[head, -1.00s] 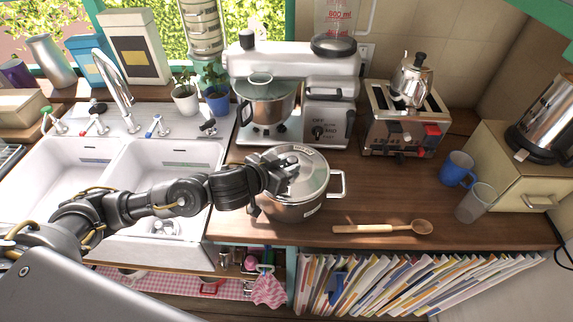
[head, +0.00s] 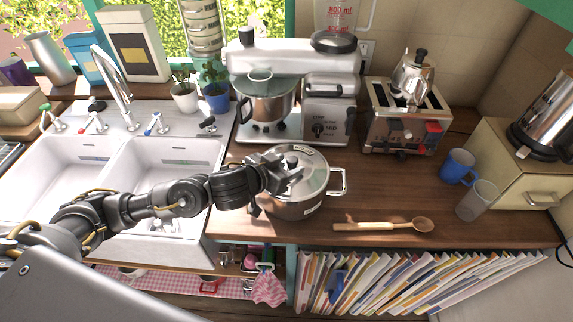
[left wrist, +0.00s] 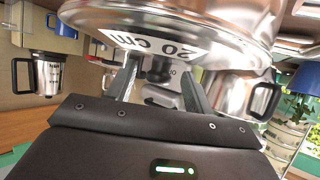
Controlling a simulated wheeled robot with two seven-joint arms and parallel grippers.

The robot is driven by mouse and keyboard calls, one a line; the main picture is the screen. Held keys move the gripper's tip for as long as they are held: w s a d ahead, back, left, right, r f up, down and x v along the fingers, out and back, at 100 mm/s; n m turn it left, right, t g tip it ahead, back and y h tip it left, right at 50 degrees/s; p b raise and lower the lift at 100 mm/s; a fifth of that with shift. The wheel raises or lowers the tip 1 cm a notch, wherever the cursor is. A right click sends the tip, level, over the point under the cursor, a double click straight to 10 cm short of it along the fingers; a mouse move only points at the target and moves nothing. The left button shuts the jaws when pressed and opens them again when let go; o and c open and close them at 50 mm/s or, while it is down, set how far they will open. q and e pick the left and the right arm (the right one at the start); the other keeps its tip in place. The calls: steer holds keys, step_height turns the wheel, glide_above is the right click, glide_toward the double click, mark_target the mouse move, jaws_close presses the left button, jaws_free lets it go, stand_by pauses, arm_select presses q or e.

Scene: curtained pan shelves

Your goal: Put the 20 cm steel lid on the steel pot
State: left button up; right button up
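The steel pot (head: 297,209) stands on the wooden counter with the round steel lid (head: 313,166) on its top, level as far as I can see. In the left wrist view the lid (left wrist: 235,25) is close, marked "20 cm". My left gripper (head: 287,174) is over the lid's left part and hides some of it. In the left wrist view its two fingers (left wrist: 160,68) stand apart with the lid's dark knob between them, and gaps show beside the knob. My right gripper is in neither view.
A mixer (head: 305,95) and a toaster (head: 400,130) stand behind. A blue mug (head: 457,166) and a grey cup (head: 477,200) stand at the right. A double sink (head: 160,170) is at the left.

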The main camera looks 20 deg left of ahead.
arm_select(q)
steer(key=p+v, duration=0.4)
steer(key=v, duration=0.6)
steer(key=shift+s+r, duration=0.15)
steer(key=shift+s, duration=0.2)
steer(key=shift+a, duration=0.1)
stand_by(0.7)
